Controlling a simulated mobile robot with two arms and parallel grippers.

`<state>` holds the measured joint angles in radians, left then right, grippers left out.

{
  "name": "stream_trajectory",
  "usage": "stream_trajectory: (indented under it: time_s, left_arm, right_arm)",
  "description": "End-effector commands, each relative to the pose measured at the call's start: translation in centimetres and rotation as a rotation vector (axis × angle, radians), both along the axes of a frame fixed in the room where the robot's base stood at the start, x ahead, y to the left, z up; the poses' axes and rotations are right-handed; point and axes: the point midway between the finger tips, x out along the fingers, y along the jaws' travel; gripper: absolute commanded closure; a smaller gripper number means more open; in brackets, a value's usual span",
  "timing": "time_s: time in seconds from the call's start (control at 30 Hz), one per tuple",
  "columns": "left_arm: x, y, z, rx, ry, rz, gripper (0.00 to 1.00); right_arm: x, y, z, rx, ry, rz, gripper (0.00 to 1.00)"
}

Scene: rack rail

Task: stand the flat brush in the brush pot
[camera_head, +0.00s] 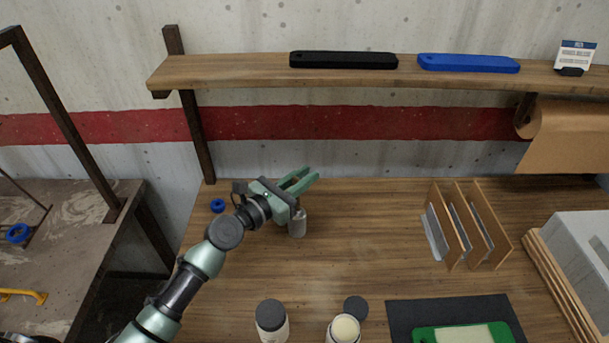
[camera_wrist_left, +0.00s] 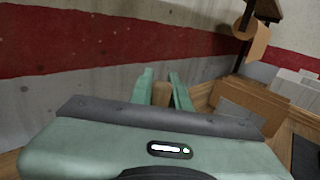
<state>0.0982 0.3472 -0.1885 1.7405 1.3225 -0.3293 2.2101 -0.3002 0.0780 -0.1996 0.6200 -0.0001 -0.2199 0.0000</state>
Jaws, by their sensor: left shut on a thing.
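My left gripper (camera_head: 304,178) is over the back left of the wooden bench, its fingers pointing to the back right. It is shut on a brown wooden piece, which looks like the handle of the flat brush (camera_wrist_left: 161,95), seen between the fingers in the left wrist view. The brush's lower part is hidden. A small grey cylinder (camera_head: 297,224), which looks like the brush pot, shows just below the gripper; its top is covered by the gripper. I cannot tell whether the brush is inside it. My right gripper is out of view.
A shelf (camera_head: 230,72) runs above the bench's back. A wooden divider rack (camera_head: 478,228) stands right, a paper roll (camera_head: 565,128) hangs behind. Jars (camera_head: 272,318) and a dark mat (camera_head: 400,315) are in front. A blue ring (camera_head: 217,205) lies left. The bench's middle is clear.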

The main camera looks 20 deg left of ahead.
Motion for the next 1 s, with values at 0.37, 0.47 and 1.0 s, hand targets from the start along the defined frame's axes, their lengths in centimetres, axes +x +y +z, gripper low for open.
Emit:
stream_trajectory:
  time_s: [0.37,0.47,1.0]
  left_arm:
    - [0.0,0.0,-0.6,0.0,-0.001,0.0,1.0]
    - [0.0,0.0,-0.6,0.0,-0.001,0.0,0.66]
    - [-1.8,0.9,-0.8,0.0,0.001,0.0,0.57]
  right_arm:
    - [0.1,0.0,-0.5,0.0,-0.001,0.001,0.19]
    - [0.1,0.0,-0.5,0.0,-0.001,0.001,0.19]
    - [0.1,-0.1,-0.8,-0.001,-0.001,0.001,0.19]
